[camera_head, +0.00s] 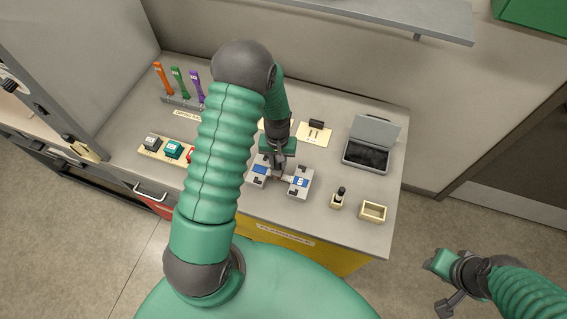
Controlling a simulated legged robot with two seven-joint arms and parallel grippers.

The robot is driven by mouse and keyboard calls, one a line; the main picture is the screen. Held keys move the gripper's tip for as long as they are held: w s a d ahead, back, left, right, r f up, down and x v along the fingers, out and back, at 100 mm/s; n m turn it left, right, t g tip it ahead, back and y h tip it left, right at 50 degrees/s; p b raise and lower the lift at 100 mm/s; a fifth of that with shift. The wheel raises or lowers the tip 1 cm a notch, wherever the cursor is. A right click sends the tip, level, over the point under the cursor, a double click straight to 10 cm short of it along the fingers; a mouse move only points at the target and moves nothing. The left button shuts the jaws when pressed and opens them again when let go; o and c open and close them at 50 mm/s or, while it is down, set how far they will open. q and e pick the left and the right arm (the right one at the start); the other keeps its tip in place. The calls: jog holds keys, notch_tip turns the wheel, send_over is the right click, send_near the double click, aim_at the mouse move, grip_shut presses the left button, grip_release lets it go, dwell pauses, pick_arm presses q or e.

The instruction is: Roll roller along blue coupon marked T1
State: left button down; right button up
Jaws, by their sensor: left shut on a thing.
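A grey and white fixture (290,189) sits on the bench with a blue patch on the left (260,169) and a blue patch with a white label on the right (300,181). The label is too small to read, so I cannot tell which coupon is T1. My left gripper (277,172) points down over the middle of the fixture, between the two blue patches. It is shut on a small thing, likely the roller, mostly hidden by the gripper. My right gripper (440,282) is off the bench at lower right, over the floor; its jaws are unclear.
A grey open-lidded box (369,152) stands at the back right. A small dark-topped bottle (339,197) and a cream tray (373,212) are right of the fixture. A cream pad (314,138) lies behind. Coloured-handled tools (178,82) and several blocks (173,150) are left.

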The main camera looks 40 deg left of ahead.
pick_arm(q)
jog(key=shift+s+a, duration=0.15)
jog(key=shift+a, duration=0.25)
jog(key=shift+s+a, duration=0.2)
jog(key=shift+a, duration=0.4)
jog(key=shift+s+a, duration=0.15)
jog(key=shift+a, duration=0.7)
jog(key=shift+w+d, duration=0.2)
jog(key=shift+d, duration=0.6)
jog(key=shift+w+d, duration=0.2)
jog(key=shift+d, duration=0.55)
